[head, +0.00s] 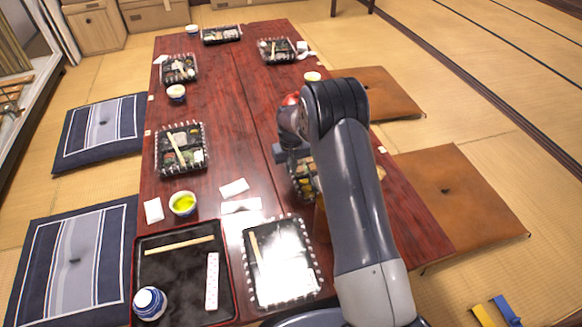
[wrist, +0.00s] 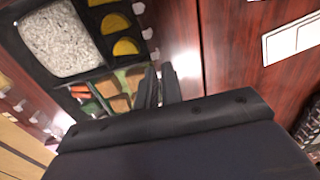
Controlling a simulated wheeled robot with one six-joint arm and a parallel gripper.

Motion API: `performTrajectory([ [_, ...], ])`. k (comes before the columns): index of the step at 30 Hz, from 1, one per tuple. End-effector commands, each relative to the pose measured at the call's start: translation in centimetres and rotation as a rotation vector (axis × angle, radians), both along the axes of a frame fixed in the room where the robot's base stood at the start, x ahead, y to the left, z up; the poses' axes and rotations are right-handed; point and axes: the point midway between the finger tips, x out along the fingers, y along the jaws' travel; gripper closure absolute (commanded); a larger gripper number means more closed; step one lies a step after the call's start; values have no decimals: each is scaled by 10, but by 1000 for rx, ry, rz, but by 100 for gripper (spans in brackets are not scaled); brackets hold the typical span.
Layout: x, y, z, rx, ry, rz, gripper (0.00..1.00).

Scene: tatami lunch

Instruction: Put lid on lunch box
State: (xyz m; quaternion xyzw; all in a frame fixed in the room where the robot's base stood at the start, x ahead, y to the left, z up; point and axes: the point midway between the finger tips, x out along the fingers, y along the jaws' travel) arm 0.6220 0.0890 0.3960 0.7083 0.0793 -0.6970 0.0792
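A lunch box (head: 301,190) lies partly behind my arm in the head view. In the wrist view this open-looking black box (wrist: 103,52) shows white rice, yellow slices and other food. A clear, shiny cover with a white-dashed rim (head: 283,262) lies at the table's front, with strong glare; I cannot tell whether a box is under it. My gripper (wrist: 160,78) points at the box's right edge, its dark fingers close together with a narrow gap. I see nothing clearly between them. In the head view my arm hides the fingertips.
The red table (head: 225,120) holds several other lunch boxes, such as one at left (head: 181,150). A black tray (head: 183,285) carries a blue-white cup (head: 149,303). A tea bowl (head: 183,203) and napkins (head: 234,188) are near. The table's middle strip is clear.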

Motion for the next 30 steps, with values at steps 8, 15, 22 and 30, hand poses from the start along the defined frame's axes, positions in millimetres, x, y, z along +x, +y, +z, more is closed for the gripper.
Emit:
performTrajectory([
  [8, -5, -3, -15, -6, 16, 1, 69],
  [15, -5, -5, -14, -7, 17, -1, 68],
  [22, -5, -5, -14, -7, 19, -2, 75],
  [30, -6, -5, -5, -8, 20, -2, 72],
])
